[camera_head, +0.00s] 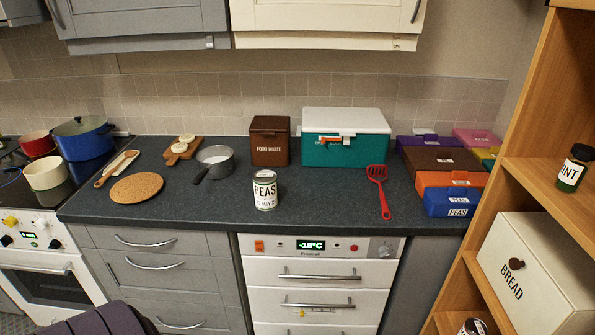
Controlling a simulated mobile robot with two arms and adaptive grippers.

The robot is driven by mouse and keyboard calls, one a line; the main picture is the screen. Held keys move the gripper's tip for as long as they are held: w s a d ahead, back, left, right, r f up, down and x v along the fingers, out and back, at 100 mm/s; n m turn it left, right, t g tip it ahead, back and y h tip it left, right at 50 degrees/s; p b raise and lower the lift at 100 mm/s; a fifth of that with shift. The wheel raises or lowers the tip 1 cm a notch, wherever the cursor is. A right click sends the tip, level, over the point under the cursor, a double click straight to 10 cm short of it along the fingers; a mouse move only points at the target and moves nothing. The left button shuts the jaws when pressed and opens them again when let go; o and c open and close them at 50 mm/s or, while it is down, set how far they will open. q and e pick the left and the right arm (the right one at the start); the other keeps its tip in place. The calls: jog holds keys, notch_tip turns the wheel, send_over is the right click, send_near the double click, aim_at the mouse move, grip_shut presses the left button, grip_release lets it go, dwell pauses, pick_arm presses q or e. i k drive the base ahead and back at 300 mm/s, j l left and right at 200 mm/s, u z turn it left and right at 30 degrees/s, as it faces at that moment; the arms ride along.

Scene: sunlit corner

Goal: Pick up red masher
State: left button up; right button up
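The red masher (380,188) lies on the dark countertop (320,205), right of the middle. Its flat slotted head points to the back and its handle runs toward the front edge. Nothing covers it. Neither of my grippers shows in the head view, so I cannot see where they are relative to it.
A teal cooler box (348,152) stands behind the masher, and colored boxes (447,180) are stacked to its right. A PEAS can (265,190) stands to its left with clear counter between. A wooden shelf (550,175) rises at right. Cupboards (330,22) hang above.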

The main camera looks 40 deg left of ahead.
aim_at(385, 209)
jog(key=j+u, duration=0.1)
jog(key=u, duration=0.65)
jog(key=i+l, duration=0.05)
